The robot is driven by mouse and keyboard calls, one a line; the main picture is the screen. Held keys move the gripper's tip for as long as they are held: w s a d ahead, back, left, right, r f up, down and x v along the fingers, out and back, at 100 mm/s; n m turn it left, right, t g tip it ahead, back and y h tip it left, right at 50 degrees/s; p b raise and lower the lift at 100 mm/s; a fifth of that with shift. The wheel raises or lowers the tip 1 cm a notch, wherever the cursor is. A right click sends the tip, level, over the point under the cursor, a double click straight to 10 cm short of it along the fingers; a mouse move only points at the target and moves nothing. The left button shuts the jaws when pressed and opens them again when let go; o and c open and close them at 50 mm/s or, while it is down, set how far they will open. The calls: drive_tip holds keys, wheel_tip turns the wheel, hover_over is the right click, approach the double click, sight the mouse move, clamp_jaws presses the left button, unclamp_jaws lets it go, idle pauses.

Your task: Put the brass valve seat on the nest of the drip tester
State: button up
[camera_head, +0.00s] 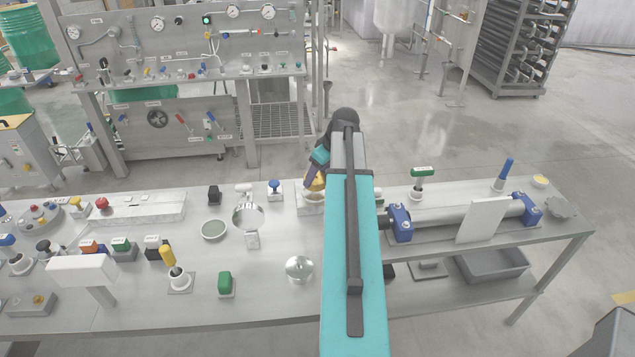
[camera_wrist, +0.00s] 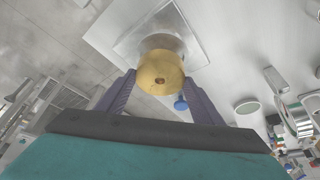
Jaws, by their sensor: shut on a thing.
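The brass valve seat (camera_wrist: 160,71) is a round yellow piece with a small dark hole. It sits between the two purple fingers of my gripper (camera_wrist: 159,78), which is shut on it. In the head view the brass seat (camera_head: 316,184) shows just left of my arm, above the back part of the bench. A pale square plate (camera_wrist: 188,18) with a short grey round part (camera_wrist: 162,42) lies beyond the seat in the wrist view. It looks like the drip tester's nest. I cannot tell whether the seat touches it. My arm hides part of this spot.
A blue-knobbed fitting (camera_head: 274,188) stands left of my gripper, and a shiny round funnel-like part (camera_head: 248,217) is farther left. A round silver dome (camera_head: 299,267) lies nearer. A blue-clamped cylinder (camera_head: 455,218) lies to the right.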

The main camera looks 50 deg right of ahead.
sight(319, 179)
drive_tip(key=shift+f+p, duration=0.9)
drive_tip(key=shift+f, duration=0.8)
drive_tip(key=o, duration=1.6)
drive_tip(key=shift+o, duration=0.2)
drive_tip(key=shift+r, duration=0.15)
drive_tip(key=b+v, duration=0.3)
drive_tip(key=v, duration=0.8)
drive_tip(key=shift+s+r, duration=0.15)
drive_tip(key=shift+r, duration=0.2)
drive_tip(key=shift+s+f, duration=0.1)
